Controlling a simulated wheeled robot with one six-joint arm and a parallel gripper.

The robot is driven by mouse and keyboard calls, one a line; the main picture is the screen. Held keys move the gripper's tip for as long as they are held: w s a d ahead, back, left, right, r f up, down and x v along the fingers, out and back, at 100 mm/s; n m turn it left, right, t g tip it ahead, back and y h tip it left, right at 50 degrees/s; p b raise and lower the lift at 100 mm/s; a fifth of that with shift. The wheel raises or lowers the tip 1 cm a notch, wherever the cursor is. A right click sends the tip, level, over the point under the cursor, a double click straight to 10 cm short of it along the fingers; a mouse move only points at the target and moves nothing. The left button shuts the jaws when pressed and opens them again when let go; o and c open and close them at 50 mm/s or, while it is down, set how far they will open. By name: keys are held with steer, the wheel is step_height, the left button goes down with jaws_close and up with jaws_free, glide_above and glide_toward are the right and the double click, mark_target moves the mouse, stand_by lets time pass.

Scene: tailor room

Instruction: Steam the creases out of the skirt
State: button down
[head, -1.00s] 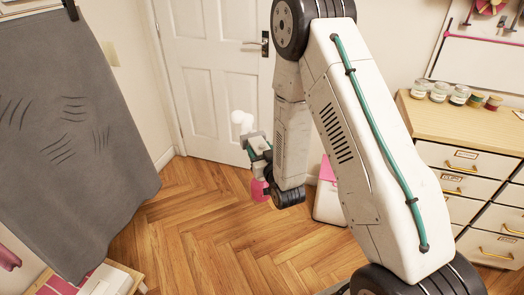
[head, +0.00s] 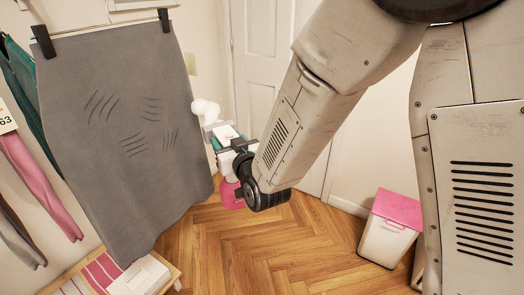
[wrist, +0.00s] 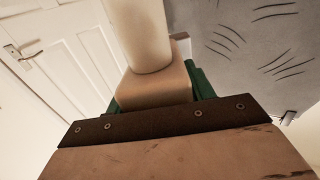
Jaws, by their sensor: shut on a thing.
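The grey skirt (head: 125,110) hangs from black clips at the left in the head view. Several groups of dark crease lines show on its middle. The skirt also fills the upper right of the wrist view (wrist: 240,70), with crease lines on it. My gripper (head: 222,140) is right of the skirt, shut on the white steamer (head: 205,108), whose rounded head points up beside the skirt's right edge. The steamer's pale neck and body show in the wrist view (wrist: 145,75). A pink part (head: 230,194) hangs below the gripper. Whether the steamer touches the skirt is unclear; a gap seems to show.
A small table (head: 165,275) with a white box and striped cloth stands below the skirt. Coloured garments (head: 40,180) hang at the far left. A white bin with a pink lid (head: 392,225) stands at the right. The wooden floor (head: 265,245) between is clear.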

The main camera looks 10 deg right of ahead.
steer(key=s+a+r+n+g+y, duration=0.2)
steer(key=s+a+r+n+y, duration=0.15)
steer(key=s+a+r, duration=0.95)
steer(key=w+a+f, duration=0.1)
steer(key=w+a, duration=0.3)
steer(key=a, duration=0.3)
steer(key=shift+w+f+y, duration=0.2)
steer(key=shift+y, duration=0.25)
steer(key=shift+s+d, duration=0.25)
steer(key=shift+d, duration=0.05)
stand_by(1.5)
